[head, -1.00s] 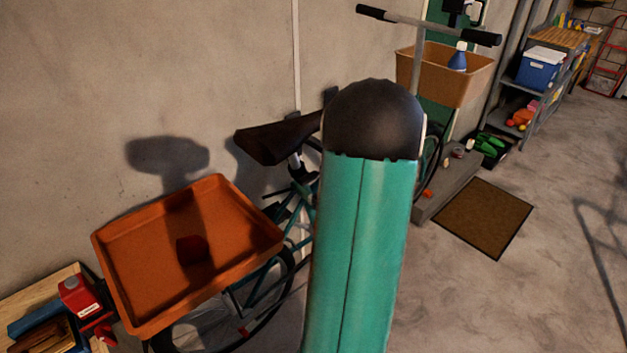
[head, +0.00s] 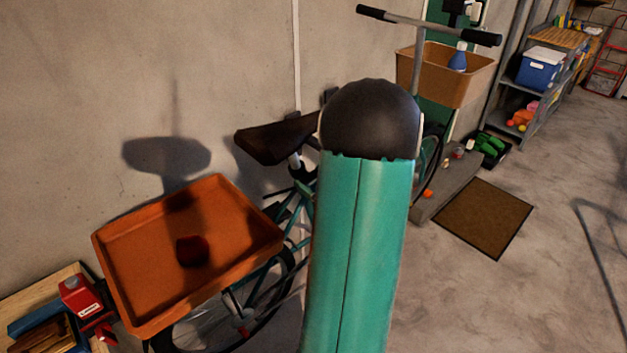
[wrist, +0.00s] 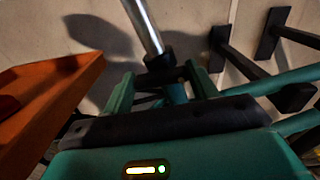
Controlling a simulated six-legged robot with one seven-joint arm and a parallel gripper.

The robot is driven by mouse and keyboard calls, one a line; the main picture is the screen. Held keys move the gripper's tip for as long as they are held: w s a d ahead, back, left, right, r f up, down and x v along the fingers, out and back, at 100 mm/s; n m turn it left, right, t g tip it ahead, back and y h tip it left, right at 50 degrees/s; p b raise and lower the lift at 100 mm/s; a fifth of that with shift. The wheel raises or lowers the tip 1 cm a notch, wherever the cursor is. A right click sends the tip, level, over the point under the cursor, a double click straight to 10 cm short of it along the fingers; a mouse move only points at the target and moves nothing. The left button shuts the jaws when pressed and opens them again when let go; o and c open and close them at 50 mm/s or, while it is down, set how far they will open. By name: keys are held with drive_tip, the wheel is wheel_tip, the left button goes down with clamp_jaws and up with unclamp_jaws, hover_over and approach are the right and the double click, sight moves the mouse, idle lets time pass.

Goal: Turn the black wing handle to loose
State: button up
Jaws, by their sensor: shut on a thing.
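In the wrist view the black wing handle (wrist: 160,62) is a small dark piece at the foot of the silver seat post (wrist: 146,28), on the teal bicycle frame (wrist: 177,93). My gripper (wrist: 160,75) has its two teal fingers on either side of it and is shut on it. The exact turn of the handle is too dark to tell. In the head view the brown saddle (head: 272,140) sits above the bicycle, and my teal arm hides the gripper and the handle.
Black wall brackets (wrist: 245,60) project close by on the right. A red container (head: 80,294) stands at lower left. Open floor (head: 470,310) lies to the right.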

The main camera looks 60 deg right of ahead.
drive_tip(key=n, duration=0.8)
drive_tip(key=shift+a, duration=0.1)
drive_tip(key=n, duration=0.5)
drive_tip(key=shift+f, duration=0.1)
drive_tip(key=shift+n, duration=2.3)
drive_tip(key=o, duration=1)
